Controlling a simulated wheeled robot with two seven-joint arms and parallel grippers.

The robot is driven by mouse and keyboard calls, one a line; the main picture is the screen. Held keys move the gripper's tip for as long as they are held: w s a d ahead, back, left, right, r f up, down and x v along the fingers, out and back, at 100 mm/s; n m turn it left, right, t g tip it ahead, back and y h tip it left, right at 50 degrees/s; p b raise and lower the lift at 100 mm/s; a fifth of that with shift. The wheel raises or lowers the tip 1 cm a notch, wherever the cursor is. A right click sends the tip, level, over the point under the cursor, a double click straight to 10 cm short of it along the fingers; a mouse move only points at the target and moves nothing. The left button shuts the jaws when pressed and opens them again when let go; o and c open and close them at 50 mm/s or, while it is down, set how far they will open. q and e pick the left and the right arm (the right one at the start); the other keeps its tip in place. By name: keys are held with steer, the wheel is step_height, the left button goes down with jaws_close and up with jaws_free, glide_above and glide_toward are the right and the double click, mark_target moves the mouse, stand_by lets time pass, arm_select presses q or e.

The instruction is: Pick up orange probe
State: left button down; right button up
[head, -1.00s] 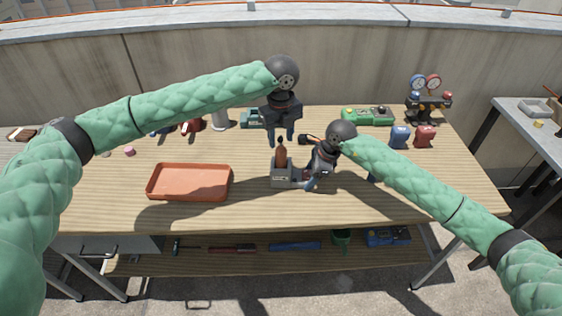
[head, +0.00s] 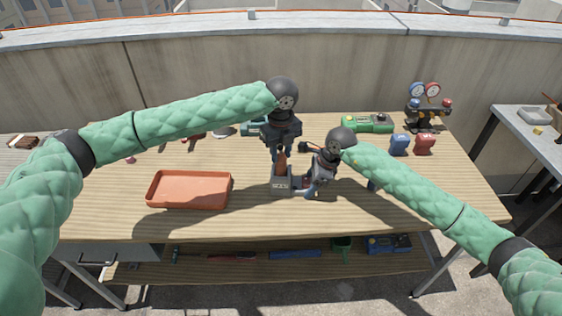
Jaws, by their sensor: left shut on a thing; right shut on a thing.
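The orange probe (head: 281,166) stands upright in a small grey holder (head: 281,187) at the middle of the wooden table. My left gripper (head: 282,154) is above the holder, pointing down, with its fingers shut on the top of the probe; the fingers hide the probe's upper part. My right gripper (head: 312,184) is low on the right side of the holder and is shut on it; the exact contact is partly hidden by the gripper itself.
An empty orange tray (head: 188,190) lies left of the holder. A green device (head: 367,123), blue (head: 399,144) and red (head: 424,144) items and a gauge set (head: 427,105) stand at the back right. The front of the table is clear.

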arm_select(q)
step_height(320, 180, up, 10)
steer(key=shift+r, duration=0.1)
stand_by(0.4)
arm_select(e)
steer(key=o, duration=1.2)
steer(key=shift+o, duration=0.6)
steer(key=shift+o, duration=1.4)
arm_select(q)
steer(key=shift+r+p, duration=0.35)
steer(key=shift+p, duration=0.05)
arm_select(e)
steer(key=v, duration=0.9)
